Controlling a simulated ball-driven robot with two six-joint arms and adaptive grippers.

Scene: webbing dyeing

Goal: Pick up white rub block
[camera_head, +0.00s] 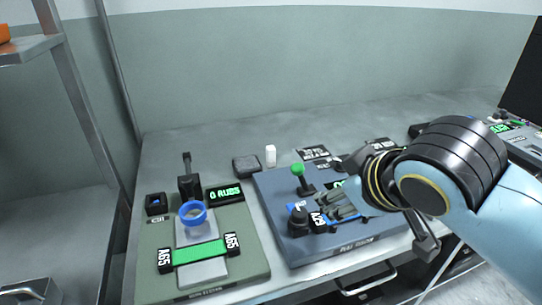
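The white rub block (270,155) is a small upright block on the grey bench top (215,143), behind the blue-grey panel. It stands apart from my grippers, with nothing touching it. My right arm comes in from the right, and my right gripper (336,203) is low over the blue-grey panel, to the right of and nearer than the block. Its fingers blend with the parts on the panel, so their opening is unclear. My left gripper is out of view.
A dark grey pad (246,166) lies just left of the block. A green fixture (248,272) with a "0 RUBS" display (224,193) and blue ring (193,214) stands front left. The blue-grey panel (275,205) carries a green-knobbed lever (298,170). The bench behind the block is clear.

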